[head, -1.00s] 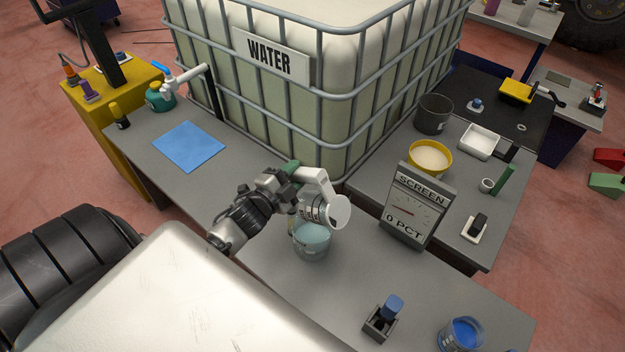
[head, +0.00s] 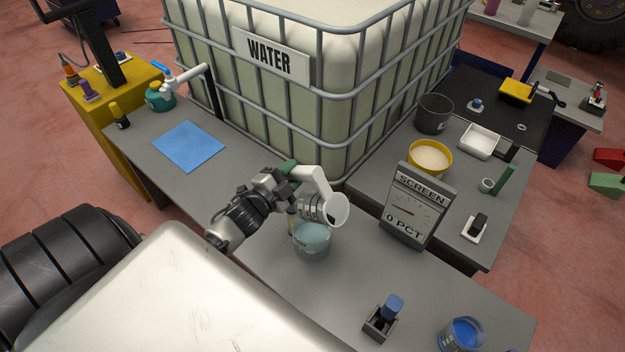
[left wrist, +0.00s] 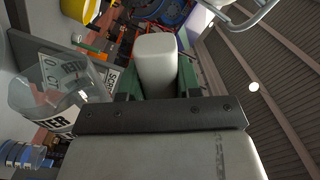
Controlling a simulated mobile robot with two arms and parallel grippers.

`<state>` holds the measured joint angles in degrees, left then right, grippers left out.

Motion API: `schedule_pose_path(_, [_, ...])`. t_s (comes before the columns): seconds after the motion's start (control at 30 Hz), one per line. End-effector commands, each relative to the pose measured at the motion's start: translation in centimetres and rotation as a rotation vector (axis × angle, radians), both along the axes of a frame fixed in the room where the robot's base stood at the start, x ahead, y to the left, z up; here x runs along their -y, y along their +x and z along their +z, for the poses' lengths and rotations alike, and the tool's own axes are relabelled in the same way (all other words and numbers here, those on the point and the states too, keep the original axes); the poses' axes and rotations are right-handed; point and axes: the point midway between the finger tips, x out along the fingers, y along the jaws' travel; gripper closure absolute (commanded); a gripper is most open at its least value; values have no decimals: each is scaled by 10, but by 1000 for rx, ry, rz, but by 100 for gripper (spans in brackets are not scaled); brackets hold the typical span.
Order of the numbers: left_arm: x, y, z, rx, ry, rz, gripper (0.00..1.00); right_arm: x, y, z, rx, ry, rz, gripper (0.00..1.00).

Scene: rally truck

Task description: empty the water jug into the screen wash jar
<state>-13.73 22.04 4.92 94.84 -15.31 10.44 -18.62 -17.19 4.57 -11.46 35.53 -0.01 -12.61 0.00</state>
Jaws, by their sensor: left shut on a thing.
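My left gripper (head: 290,174) is shut on the white handle of the clear water jug (head: 313,207). The jug is tipped on its side, its round white-rimmed mouth facing right, above a clear jar (head: 313,246) of pale blue liquid on the grey bench. The jar's label is too small to read; I take it as the screen wash jar. In the left wrist view the handle (left wrist: 157,62) stands between the green fingers, and the clear jug (left wrist: 58,100) shows at the left with part of its label. I cannot tell how much water it holds. My right gripper is not in view.
A grey gauge (head: 408,210) reading "SCREEN" and "0 PCT" stands right of the jar. The caged water tank (head: 270,57) rises behind. A blue-topped item in a holder (head: 381,322) and a blue container (head: 461,334) are at the front right. Bench between is clear.

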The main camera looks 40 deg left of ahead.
Motion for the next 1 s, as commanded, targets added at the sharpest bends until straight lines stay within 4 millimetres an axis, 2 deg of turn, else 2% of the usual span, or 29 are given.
schedule_pose_path(0.37, [-9, 1, -3, 2, -67, -1, 100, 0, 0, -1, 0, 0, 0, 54])
schedule_pose_path(1.0, [-9, 1, -4, 0, -68, 0, 100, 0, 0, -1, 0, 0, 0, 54])
